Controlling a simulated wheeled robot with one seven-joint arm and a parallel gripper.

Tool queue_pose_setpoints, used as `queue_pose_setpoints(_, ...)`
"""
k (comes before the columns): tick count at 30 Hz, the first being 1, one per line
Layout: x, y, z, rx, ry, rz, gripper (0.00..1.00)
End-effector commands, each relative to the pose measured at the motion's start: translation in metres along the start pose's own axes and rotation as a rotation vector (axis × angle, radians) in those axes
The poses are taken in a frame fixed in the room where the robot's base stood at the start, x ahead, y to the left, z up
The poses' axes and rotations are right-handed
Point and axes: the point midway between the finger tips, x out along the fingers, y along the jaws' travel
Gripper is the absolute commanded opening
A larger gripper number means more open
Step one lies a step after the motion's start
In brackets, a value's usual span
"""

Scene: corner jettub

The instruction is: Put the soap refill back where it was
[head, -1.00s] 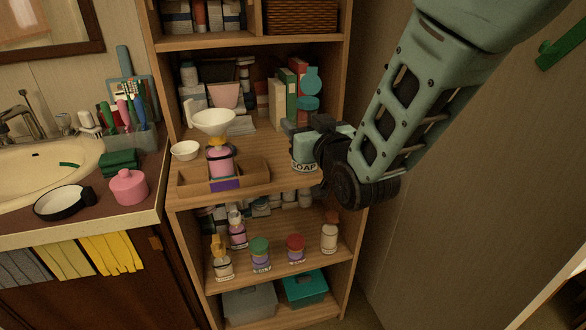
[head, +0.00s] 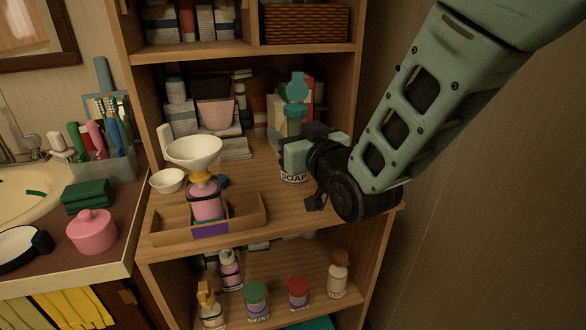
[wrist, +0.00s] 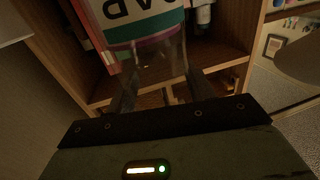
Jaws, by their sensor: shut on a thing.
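The gripper hides part of the bottle. It is over the right part of the middle shelf (head: 240,175); I cannot tell whether its base touches the shelf. In the wrist view the label (wrist: 135,15) shows upside down, with the fingers on both sides of the bottle. A pink bottle (head: 205,205) with a white funnel (head: 194,150) stands in a wooden tray (head: 250,215) left of the refill.
A small white bowl (head: 167,181) stands left of the funnel. Books and boxes (head: 314,98) stand behind the refill. Several bottles, including one with a red cap (head: 298,292), stand on the lower shelf. Bare shelf shows between the tray and the refill.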

Motion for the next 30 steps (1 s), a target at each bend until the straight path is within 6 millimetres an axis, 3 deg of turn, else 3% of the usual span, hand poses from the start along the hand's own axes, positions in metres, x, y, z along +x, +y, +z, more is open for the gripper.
queue_pose_setpoints(14, 0.0, -0.001, 0.054, -0.001, -0.001, -0.001, 0.21)
queue_pose_setpoints(26, 0.0, 0.0, 0.059, 0.001, 0.002, 0.0, 0.21)
queue_pose_setpoints(27, 0.0, 0.0, 0.058, 0.0, 0.002, 0.0, 0.61)
queue_pose_setpoints(29, 0.0, 0.0, 0.058, 0.0, 0.001, 0.0, 0.75)
queue_pose_setpoints(30, 0.0, 0.0, 0.058, 0.0, 0.001, 0.0, 0.75)
